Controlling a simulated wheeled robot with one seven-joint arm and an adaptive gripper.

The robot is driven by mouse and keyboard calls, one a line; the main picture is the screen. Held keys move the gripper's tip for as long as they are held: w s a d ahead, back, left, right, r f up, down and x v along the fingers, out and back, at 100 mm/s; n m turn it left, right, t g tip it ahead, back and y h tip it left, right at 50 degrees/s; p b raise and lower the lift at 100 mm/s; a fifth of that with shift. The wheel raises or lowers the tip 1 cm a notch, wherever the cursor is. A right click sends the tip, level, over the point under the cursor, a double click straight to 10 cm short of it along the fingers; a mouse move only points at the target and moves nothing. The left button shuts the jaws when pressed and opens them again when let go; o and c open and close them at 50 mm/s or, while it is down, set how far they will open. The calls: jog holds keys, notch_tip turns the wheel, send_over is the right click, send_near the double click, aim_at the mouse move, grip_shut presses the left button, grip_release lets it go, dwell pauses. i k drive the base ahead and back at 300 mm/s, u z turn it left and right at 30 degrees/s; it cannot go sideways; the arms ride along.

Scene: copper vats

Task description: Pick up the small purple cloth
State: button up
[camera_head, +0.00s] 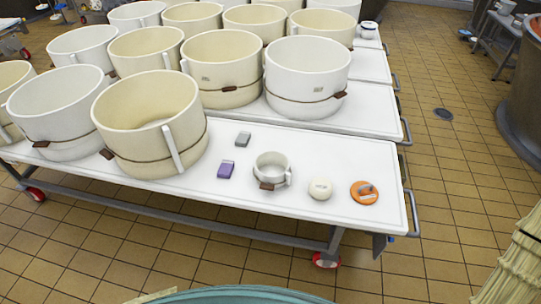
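A small purple cloth (226,169), a folded-looking block, lies flat on the white cart top (230,203), near its front edge. It is left of a small white cup with a handle and right of a large cream tub. Nothing covers it. My gripper is not in view.
A small grey block (243,139) lies just behind the cloth. The cup (270,171), a round cream item (320,188) and an orange disc (364,192) stand to the right. Large tubs (151,123) crowd the cart's left and back. The cart's front strip is clear.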

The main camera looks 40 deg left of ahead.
aim_at(225, 168)
jog(key=z, duration=0.85)
jog(key=i, duration=0.85)
jog(key=u, duration=2.35)
